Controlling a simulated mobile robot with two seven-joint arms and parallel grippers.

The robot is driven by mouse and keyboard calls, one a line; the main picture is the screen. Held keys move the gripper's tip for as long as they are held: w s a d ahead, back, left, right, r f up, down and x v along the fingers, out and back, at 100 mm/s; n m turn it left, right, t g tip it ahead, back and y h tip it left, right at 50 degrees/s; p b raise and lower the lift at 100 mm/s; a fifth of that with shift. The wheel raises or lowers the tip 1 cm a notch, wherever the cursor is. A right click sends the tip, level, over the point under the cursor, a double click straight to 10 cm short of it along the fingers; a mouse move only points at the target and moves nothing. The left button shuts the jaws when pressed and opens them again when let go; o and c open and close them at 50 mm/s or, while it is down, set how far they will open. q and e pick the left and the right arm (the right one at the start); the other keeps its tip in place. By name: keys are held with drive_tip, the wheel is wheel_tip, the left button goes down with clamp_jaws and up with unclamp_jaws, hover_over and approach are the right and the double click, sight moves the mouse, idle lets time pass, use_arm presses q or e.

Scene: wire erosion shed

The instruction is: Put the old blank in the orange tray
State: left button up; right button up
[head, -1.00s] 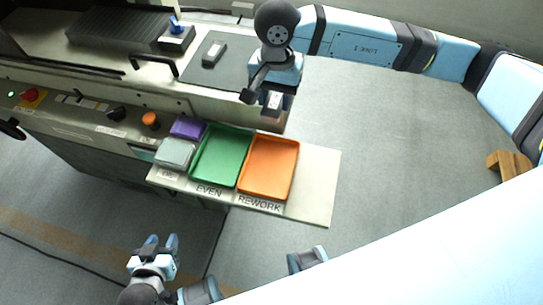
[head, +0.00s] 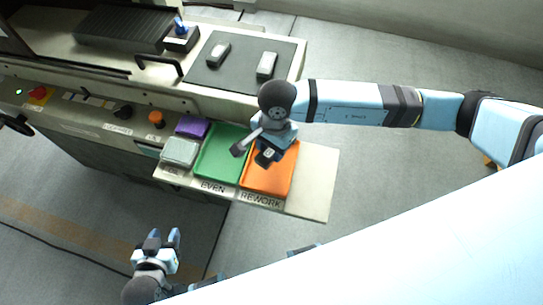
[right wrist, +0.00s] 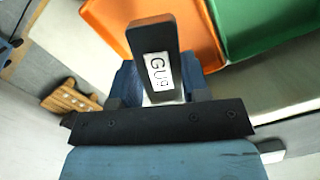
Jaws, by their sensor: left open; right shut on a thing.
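The orange tray (head: 285,183), marked REWORK, lies at the right of the row of trays in the head view; its rim also shows in the right wrist view (right wrist: 107,20). My right gripper (head: 263,150) is over this tray, shut on a dark block with a white label (head: 267,154). The block also shows in the right wrist view (right wrist: 150,40), its lettering unclear; I cannot tell for sure that it is the old blank. A gap between block and tray floor cannot be judged. My left gripper (head: 164,241) is open and empty, low at the left.
The green tray (head: 213,160) adjoins the orange one on the left, then a purple tray (head: 193,127) and a pale grey tray (head: 180,150). Two blocks, one dark-sided (head: 219,52) and one pale (head: 267,64), lie on the dark mat (head: 240,75). Bare shelf (head: 317,180) lies right of the trays.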

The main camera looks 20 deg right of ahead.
sight(271, 160)
wheel_tip(271, 160, down, 6)
idle(0.5)
drive_tip(key=shift+f, duration=0.2)
drive_tip(key=o, duration=1.3)
drive_tip(key=shift+c, duration=0.2)
